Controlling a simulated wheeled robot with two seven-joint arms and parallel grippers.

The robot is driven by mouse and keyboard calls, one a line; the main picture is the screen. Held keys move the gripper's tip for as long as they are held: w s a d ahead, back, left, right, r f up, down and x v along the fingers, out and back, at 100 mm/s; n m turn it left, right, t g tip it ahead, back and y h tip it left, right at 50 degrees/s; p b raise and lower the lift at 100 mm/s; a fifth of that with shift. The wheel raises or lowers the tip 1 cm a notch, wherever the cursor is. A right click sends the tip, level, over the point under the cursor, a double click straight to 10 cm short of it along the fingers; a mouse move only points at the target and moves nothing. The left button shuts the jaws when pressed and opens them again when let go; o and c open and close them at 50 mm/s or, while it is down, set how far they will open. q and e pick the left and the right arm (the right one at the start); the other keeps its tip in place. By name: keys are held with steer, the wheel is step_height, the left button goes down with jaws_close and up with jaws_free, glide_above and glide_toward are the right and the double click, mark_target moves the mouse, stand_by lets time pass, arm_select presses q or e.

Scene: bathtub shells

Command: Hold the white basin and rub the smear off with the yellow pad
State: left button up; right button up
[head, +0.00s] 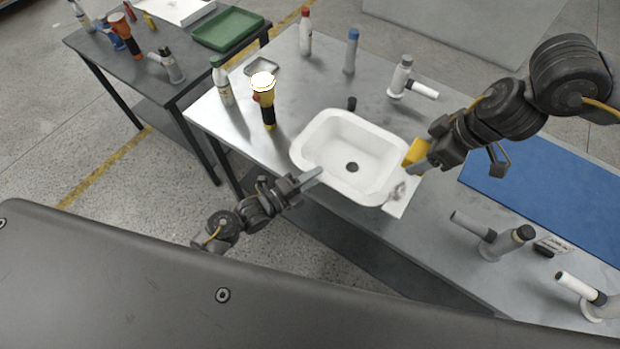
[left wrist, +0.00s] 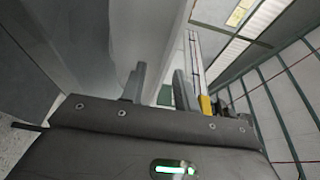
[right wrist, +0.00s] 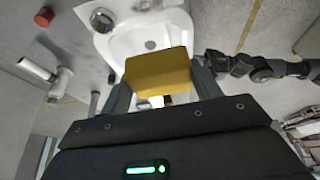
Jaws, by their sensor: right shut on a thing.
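The white basin (head: 318,140) sits on the grey metal table, its dark drain showing in the head view and the right wrist view (right wrist: 125,45). A grey smear (head: 398,192) marks the white flat part at its right end. My right gripper (head: 417,160) is shut on the yellow pad (right wrist: 158,72), above the basin's right end and close to the smear. The pad hides part of the basin in the right wrist view. My left gripper (head: 310,178) is open at the basin's near-left rim. Its fingers stand apart in the left wrist view (left wrist: 158,85); contact with the rim cannot be told.
A yellow-black lamp (head: 266,108) and a white bottle (head: 222,85) stand left of the basin. A pipe fitting (head: 400,78) stands behind it. A blue mat (head: 545,180) and another fitting (head: 492,240) lie to the right.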

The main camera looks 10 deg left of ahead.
arm_select(q)
steer(key=shift+o, duration=0.2)
stand_by(0.7)
stand_by(0.4)
jaws_close()
stand_by(1.0)
